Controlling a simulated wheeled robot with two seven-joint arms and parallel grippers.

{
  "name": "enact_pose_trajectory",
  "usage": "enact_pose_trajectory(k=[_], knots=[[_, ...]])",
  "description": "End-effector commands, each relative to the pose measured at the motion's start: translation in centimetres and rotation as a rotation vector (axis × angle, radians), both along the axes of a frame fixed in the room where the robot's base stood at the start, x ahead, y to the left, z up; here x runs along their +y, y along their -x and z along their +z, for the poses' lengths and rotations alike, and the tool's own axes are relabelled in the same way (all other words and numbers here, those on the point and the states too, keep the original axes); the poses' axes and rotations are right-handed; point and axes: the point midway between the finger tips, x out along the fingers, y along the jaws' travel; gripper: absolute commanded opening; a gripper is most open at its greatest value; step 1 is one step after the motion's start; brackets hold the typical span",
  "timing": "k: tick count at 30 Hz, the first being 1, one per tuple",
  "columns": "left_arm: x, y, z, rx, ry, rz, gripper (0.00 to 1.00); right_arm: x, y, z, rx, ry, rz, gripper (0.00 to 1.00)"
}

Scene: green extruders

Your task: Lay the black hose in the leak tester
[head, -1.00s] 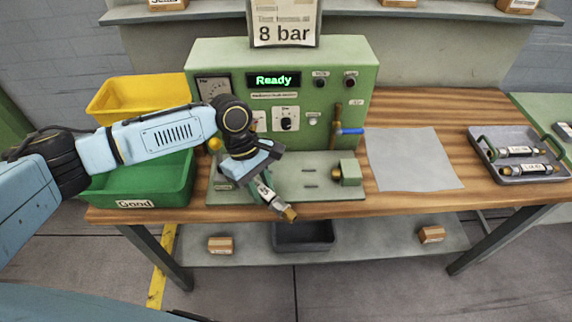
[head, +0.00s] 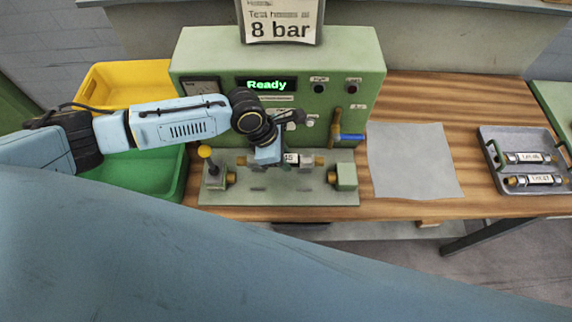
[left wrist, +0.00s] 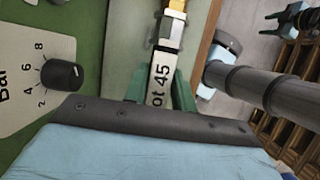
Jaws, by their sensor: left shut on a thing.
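The hose (head: 291,159) has a white tag and brass ends. My left gripper (head: 279,157) is shut on it and holds it roughly level over the bed of the leak tester. In the left wrist view the tag (left wrist: 160,80) reads "ot 45" between the green fingers, with a metal and brass fitting above it. Little of the hose's dark part shows. The green leak tester (head: 210,65) shows "Ready". Its bed (head: 285,198) has a left block (head: 214,178) with a yellow-knobbed lever and a right block (head: 345,177). Whether the hose touches the bed is unclear. My right gripper is out of view.
A grey tray (head: 487,140) with two tagged hoses stands at the right. A grey sheet (head: 412,160) lies flat beside the tester. A blue-handled valve (head: 350,138) sticks out of the panel. Yellow (head: 100,85) and green (head: 165,180) bins stand at the left.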

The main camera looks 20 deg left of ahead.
Motion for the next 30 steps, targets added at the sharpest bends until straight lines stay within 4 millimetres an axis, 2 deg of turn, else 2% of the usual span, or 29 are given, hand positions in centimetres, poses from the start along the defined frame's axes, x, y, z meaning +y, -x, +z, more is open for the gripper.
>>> enact_pose_trajectory(k=[3, 6, 8, 11, 17, 22, 29, 30], knots=[[0.0, 0.0, -2.5, 0.001, -0.002, 0.0, 0.0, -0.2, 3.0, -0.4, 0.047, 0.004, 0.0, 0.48], [0.0, 0.0, -3.9, 0.001, -0.001, 0.001, 0.0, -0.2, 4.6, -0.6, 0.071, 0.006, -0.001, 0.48], [0.0, 0.0, -4.4, 0.001, -0.001, 0.0, 0.0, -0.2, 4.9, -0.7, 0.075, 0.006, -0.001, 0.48], [0.0, 0.0, -5.3, 0.001, -0.001, -0.001, 0.0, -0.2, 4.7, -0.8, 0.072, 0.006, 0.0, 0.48], [0.0, 0.0, -8.0, 0.0, -0.001, -0.001, 0.0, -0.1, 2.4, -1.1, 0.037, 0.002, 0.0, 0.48], [0.0, -0.1, -8.2, -0.002, 0.001, -0.001, 0.0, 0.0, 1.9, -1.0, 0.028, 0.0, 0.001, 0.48], [0.0, 0.0, -8.5, 0.0, 0.0, 0.0, 0.0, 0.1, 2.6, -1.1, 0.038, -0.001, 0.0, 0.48], [0.0, 0.0, -8.5, 0.0, 0.0, -0.001, 0.31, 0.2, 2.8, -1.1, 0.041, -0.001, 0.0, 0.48]])
